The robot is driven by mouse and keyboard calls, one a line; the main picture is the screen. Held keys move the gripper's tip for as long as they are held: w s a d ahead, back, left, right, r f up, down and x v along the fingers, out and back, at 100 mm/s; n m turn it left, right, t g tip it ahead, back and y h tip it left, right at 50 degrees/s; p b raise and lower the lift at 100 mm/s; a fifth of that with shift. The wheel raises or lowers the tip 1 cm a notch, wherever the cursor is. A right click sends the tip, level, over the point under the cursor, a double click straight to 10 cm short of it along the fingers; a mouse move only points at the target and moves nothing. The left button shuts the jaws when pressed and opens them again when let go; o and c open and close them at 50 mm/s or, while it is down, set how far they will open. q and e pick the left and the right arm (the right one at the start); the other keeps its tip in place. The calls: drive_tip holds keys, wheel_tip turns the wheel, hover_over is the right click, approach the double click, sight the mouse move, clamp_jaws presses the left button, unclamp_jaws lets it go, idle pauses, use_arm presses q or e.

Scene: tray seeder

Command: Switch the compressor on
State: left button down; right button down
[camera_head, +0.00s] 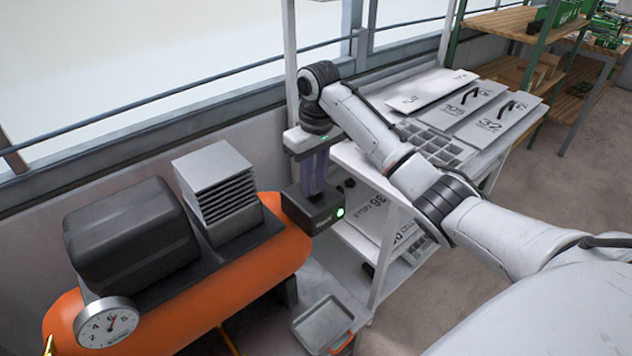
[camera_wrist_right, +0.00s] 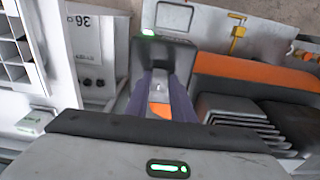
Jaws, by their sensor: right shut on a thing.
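The compressor has an orange tank (camera_head: 240,292), a black motor cover (camera_head: 130,240), grey fins and a round gauge (camera_head: 107,322). At its right end is a dark switch box (camera_head: 318,215) with a lit green lamp (camera_head: 340,212); the lamp also shows in the right wrist view (camera_wrist_right: 147,33). My right gripper (camera_head: 315,188) points down at the top of this box, its purple fingers shut on the switch, which they mostly hide. In the right wrist view its fingertips (camera_wrist_right: 162,80) meet the box (camera_wrist_right: 165,52). My left gripper is out of view.
A white shelf rack (camera_head: 372,262) with seed trays and numbered plates stands close right of the switch box. A grey tray (camera_head: 322,326) with an orange handle is low in front. A wall and window ledge run behind. Wooden shelves (camera_head: 505,22) stand back right.

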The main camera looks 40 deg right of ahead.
drive_tip(key=shift+w+g, duration=0.2)
drive_tip(key=shift+g, duration=0.3)
drive_tip(key=c, duration=1.5)
unclamp_jaws()
drive_tip(key=r, duration=1)
drive_tip(key=shift+w+r, duration=0.2)
drive_tip(key=shift+f, duration=0.1)
